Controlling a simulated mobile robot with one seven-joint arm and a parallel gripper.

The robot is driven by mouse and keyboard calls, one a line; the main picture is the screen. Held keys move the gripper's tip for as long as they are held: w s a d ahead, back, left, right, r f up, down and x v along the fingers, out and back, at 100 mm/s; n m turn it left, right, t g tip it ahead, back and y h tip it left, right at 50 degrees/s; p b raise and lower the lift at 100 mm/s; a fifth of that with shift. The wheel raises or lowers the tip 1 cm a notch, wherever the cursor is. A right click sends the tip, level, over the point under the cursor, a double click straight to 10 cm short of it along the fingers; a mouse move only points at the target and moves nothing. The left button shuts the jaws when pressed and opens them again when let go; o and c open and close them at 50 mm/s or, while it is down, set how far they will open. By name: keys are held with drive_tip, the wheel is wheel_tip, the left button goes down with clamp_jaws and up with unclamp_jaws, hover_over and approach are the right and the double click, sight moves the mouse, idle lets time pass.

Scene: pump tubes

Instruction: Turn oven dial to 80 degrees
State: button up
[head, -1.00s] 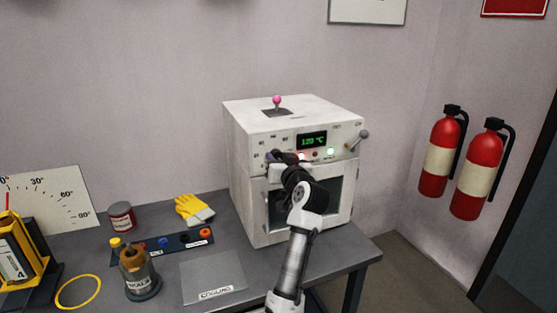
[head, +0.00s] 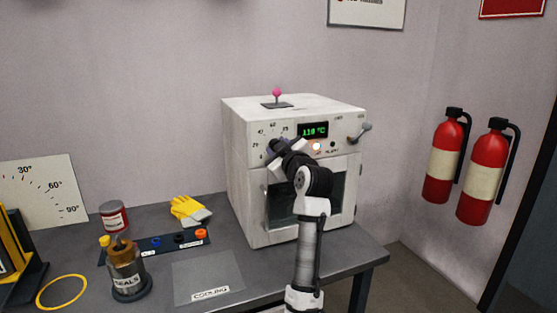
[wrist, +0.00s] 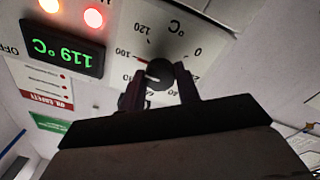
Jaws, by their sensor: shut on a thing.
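The oven (head: 245,165) is a worn white box at the back of the bench. Its black round dial (wrist: 160,76) shows in the wrist view, which is upside down; in the head view my gripper hides it. A white mark on the dial points left and slightly down, below the 100 figure. The 80 figure is not clearly visible, so I cannot read the exact setting. My gripper (wrist: 160,70) is shut on the dial, one finger on each side; its wrist stands before the panel in the head view (head: 272,153).
A green temperature display (wrist: 62,50) reads about 119 °C, with lit lamps (wrist: 93,17) beside it. A lever (head: 360,133) juts from the oven's right. Gloves (head: 189,210), a seals pot (head: 127,272) and a cooling plate (head: 208,278) lie on the bench.

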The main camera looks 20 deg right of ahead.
drive_tip(key=n+b, duration=0.5)
drive_tip(key=n, duration=0.4)
drive_tip(key=shift+n+b, duration=0.3)
idle(0.4)
drive_tip(key=o, duration=1)
drive_tip(key=s+b, duration=0.1)
drive_tip(key=s, duration=0.8)
drive_tip(key=s+b, duration=0.1)
drive_tip(key=s, duration=0.3)
drive_tip(key=shift+s+d+f+b, duration=0.15)
drive_tip(key=shift+s+d+b, duration=0.15)
drive_tip(key=shift+s+b, duration=0.1)
